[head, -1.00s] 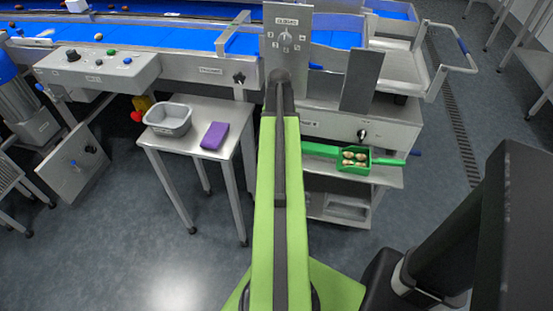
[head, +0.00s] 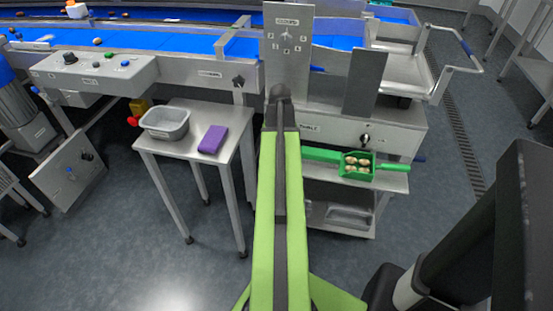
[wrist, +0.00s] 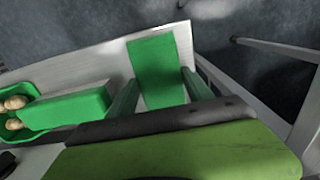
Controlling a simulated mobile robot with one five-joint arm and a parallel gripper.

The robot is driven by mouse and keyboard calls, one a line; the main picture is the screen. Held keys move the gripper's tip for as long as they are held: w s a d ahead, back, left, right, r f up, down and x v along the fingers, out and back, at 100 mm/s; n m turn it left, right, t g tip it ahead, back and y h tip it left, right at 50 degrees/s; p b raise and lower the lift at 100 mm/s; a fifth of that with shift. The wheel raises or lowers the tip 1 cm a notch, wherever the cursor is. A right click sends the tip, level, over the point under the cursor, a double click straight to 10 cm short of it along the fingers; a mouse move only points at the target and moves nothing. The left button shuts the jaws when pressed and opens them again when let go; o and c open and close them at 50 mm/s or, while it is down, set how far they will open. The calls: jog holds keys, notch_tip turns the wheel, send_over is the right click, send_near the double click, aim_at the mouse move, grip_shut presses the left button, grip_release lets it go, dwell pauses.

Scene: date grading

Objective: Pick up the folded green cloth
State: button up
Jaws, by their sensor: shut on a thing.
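The green cloth (wrist: 155,62) shows in the wrist view as a flat, bright green piece over the pale shelf, near its edge. My gripper (wrist: 160,90) has one finger along each side of it and is shut on it. I cannot tell whether the cloth touches the shelf. In the head view my own arm hides the gripper and I cannot make out the cloth.
A green tray (head: 345,173) holding several brown dates is on the shelf, with a long green piece (head: 322,155) left of it. On the side table (head: 175,150) stand a grey bin (head: 165,133) and a purple block (head: 213,139). A steel panel (head: 364,82) rises above the shelf.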

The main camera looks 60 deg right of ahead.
jog(key=c, duration=0.5)
